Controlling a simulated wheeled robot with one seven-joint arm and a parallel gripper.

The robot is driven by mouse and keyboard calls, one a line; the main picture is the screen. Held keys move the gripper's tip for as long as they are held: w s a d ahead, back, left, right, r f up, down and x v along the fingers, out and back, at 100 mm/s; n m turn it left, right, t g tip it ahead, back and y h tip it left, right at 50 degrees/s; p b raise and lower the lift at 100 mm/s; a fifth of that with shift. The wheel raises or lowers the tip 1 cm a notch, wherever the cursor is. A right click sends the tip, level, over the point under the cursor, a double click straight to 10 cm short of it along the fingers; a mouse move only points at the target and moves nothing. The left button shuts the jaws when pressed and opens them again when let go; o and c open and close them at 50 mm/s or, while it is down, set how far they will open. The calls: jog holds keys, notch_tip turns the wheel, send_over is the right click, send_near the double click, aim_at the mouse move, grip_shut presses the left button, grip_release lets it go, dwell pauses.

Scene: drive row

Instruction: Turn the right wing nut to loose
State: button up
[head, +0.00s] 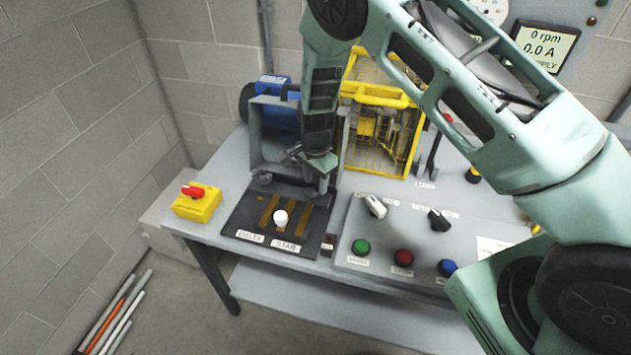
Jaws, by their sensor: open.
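My gripper (312,172) is open and points down over the back right of a black plate (238,222) on the bench. It hides most of what is beneath it, so I cannot make out the right wing nut or which way its wings lie. I cannot tell whether the fingers touch anything. A small dark piece (262,177), perhaps the left wing nut, sits at the back left of the plate. The plate has brass-coloured strips, a white knob (281,218) and two white labels at its front edge.
A grey frame with a blue motor (273,87) stands behind the plate, beside a yellow guard cage (378,97). A yellow box with a red switch (197,203) is at left. A sloped panel with green (361,247), red and blue buttons is at right.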

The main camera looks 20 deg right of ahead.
jog(key=shift+f, duration=1.05)
grip_shut()
